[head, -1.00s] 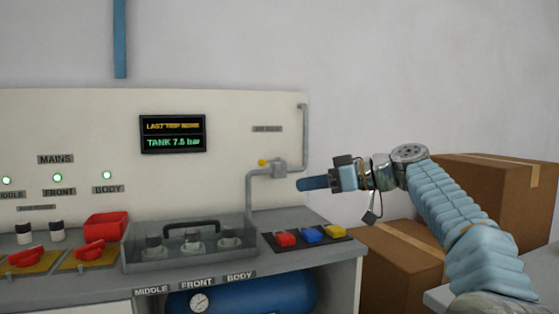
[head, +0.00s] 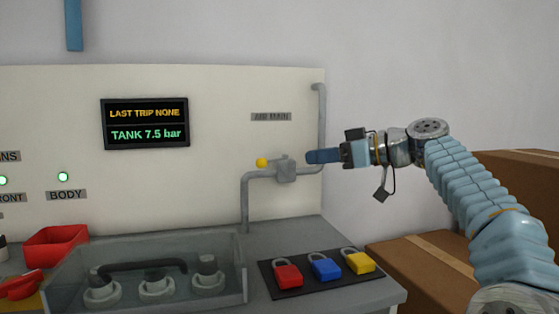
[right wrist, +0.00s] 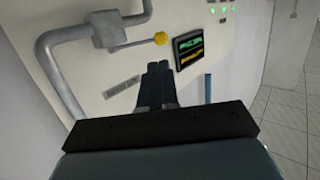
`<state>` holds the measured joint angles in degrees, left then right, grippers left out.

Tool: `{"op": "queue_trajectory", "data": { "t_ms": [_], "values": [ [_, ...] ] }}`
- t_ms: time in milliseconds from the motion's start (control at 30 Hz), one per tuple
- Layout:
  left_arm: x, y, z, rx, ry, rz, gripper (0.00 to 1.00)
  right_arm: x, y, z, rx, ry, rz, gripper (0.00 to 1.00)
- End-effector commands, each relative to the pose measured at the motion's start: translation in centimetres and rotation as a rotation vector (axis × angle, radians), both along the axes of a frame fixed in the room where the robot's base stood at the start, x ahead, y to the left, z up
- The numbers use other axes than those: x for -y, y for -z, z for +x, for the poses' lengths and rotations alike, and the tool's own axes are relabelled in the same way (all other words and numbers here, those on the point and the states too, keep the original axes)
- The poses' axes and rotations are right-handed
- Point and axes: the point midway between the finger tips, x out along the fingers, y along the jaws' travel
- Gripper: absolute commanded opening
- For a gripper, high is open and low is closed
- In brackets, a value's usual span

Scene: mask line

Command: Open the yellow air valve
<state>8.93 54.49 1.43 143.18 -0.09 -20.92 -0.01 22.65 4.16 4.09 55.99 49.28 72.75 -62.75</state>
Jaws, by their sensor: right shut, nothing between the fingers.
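The air valve sits on a grey pipe below the AIR MAIN label. Its yellow knob (head: 262,162) points left from the grey valve body (head: 286,169). In the right wrist view the yellow knob (right wrist: 160,38) stands on a lever that reaches out from the valve body (right wrist: 108,30). My right gripper (head: 312,157) is shut and empty, just right of the valve body in the head view. In the right wrist view its two fingers (right wrist: 159,72) lie together, a little below the knob and apart from it. My left gripper does not show.
A display (head: 146,124) reads TANK 7.5 bar. A clear-walled box (head: 150,268) with a dark handle and several knobs stands on the counter. Red (head: 287,275), blue (head: 324,267) and yellow (head: 358,261) padlocks lie on a dark mat. Cardboard boxes (head: 420,270) stand at the right.

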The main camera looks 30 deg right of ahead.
Motion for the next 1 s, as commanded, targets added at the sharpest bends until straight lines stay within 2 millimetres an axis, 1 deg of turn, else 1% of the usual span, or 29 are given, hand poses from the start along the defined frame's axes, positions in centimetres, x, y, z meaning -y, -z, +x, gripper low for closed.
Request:
{"op": "queue_trajectory", "data": {
  "t_ms": [33,200,300,433,633,1000],
  "values": [
    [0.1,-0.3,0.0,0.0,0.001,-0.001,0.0,-0.8,0.1,0.9,-0.001,-0.004,0.0,0.0],
    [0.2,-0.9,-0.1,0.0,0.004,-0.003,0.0,-3.1,0.7,3.7,0.0,-0.004,0.001,0.0],
    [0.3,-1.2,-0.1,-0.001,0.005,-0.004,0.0,-4.2,1.1,5.1,-0.002,-0.004,-0.001,0.0],
    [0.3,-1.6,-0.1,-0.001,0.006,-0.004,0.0,-5.2,1.5,6.5,-0.001,-0.002,0.0,0.0],
    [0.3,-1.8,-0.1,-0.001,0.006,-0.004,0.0,-5.9,1.8,7.3,0.001,0.0,-0.001,0.0],
    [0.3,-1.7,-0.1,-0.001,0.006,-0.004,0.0,-5.9,1.8,7.4,0.0,0.002,0.0,0.0]
  ]
}}
